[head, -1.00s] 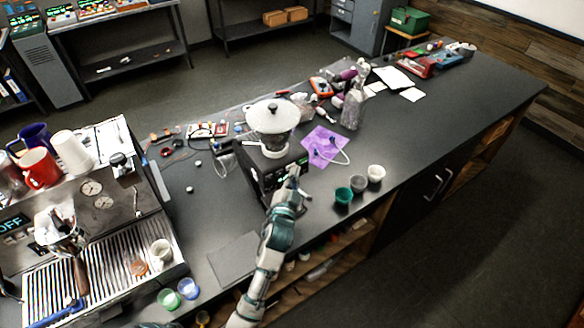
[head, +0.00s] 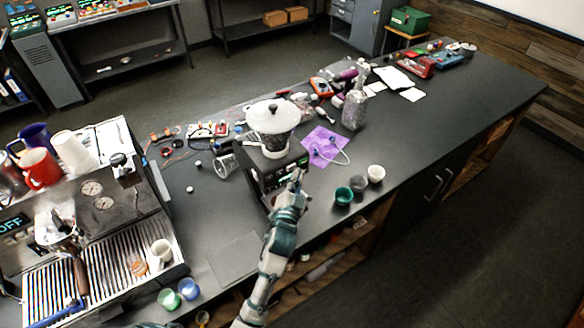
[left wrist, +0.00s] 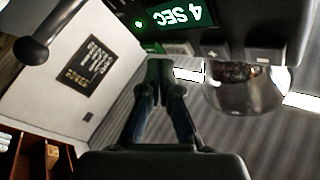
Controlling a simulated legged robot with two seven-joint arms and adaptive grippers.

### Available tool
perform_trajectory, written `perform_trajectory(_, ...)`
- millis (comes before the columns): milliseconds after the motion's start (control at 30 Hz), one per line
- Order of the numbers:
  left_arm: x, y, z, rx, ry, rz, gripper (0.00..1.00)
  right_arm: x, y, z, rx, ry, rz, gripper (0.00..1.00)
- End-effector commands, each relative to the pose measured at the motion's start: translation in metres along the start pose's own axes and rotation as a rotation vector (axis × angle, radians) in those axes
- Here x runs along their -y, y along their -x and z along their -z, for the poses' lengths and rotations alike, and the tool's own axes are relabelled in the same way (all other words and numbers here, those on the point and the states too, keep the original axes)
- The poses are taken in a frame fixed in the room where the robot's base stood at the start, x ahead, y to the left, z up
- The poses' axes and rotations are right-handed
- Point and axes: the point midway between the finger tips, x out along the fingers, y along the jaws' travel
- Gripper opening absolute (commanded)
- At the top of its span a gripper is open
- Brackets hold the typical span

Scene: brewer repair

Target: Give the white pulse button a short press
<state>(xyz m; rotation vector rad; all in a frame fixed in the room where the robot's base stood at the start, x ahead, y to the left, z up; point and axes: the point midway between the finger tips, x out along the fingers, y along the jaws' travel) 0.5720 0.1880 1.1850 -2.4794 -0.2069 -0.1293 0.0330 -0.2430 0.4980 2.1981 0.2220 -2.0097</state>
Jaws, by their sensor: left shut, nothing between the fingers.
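The black grinder (head: 262,178) stands on the dark counter, with a white-lidded clear hopper (head: 272,125) on top. Its green-lit "4 SEC" display (left wrist: 187,14) shows at the top of the left wrist view. My left gripper (head: 297,180) is at the grinder's front panel in the head view. In the left wrist view its fingers (left wrist: 165,72) are shut and empty, just below the panel's edge in the picture. I cannot pick out the white pulse button with certainty; the fingers may hide it. Contact cannot be told. My right gripper is out of view.
Three small cups, green (head: 343,196), grey (head: 358,184) and white (head: 376,173), stand right of the gripper. A purple mat (head: 316,139) with a white cable lies behind. The espresso machine (head: 105,190) stands at left. The counter's right front is clear.

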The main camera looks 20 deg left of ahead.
Motion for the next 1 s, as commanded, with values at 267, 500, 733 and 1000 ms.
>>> perform_trajectory(267, -0.001, 0.001, 0.000, 0.000, 0.000, 0.000, 0.00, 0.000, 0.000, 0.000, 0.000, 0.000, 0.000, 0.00)
perform_trajectory(500, -0.009, 0.013, 0.009, 0.000, 0.004, -0.001, 0.00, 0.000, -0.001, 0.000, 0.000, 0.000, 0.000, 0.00)
perform_trajectory(733, -0.021, 0.028, 0.020, 0.000, 0.002, -0.001, 0.00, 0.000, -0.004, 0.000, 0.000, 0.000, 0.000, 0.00)
perform_trajectory(1000, -0.026, 0.035, 0.026, 0.000, 0.000, 0.000, 0.00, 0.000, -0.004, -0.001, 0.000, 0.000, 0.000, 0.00)
